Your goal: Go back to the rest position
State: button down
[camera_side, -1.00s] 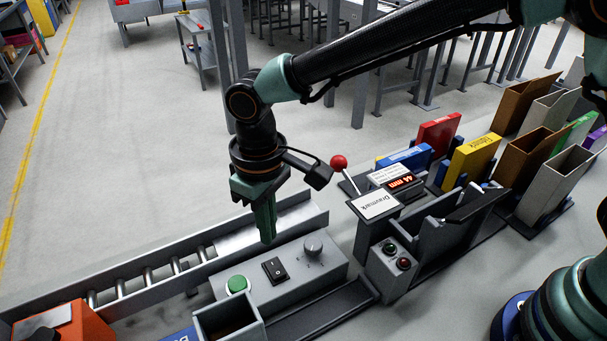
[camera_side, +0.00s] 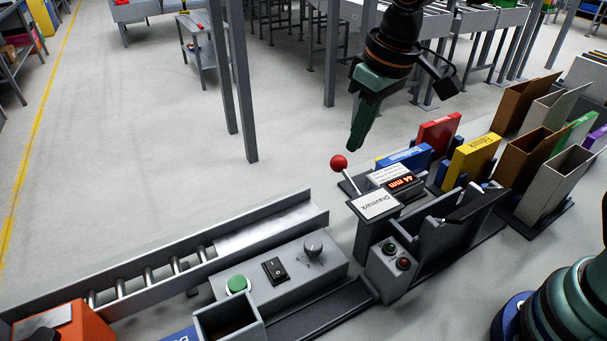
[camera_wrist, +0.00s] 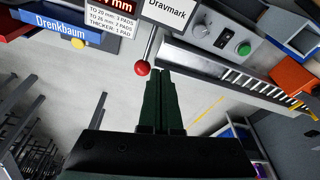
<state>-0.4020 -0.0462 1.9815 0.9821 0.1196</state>
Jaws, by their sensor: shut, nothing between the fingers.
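My gripper (camera_side: 357,143) is shut and empty, held in the air with its fingers pointing down. In the side view it is above and behind the Dravmark machine (camera_side: 375,205), up and to the right of the red-knobbed lever (camera_side: 339,162). In the wrist view the closed green fingers (camera_wrist: 160,82) reach toward the red knob (camera_wrist: 142,68), apart from it as far as I can tell. The control box (camera_side: 290,270) with a green button, a black switch and a grey dial stands to the lower left, clear of the gripper.
Red (camera_side: 438,132), blue (camera_side: 405,158) and yellow (camera_side: 470,160) boxes stand right of the lever. Brown and white upright bins (camera_side: 530,165) are farther right. A roller conveyor (camera_side: 180,265) runs along the lower left. The floor at left is open.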

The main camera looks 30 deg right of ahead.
jog(key=s+d+r+m+t, duration=0.1)
jog(key=s+d, duration=0.2)
jog(key=d, duration=0.4)
jog(key=s+d+r+m+t+h, duration=0.1)
jog(key=s+d, duration=0.3)
jog(key=d, duration=0.4)
jog(key=shift+s+d+m+t, duration=0.2)
jog(key=shift+s+m+t, duration=0.05)
jog(key=shift+m+t, duration=0.35)
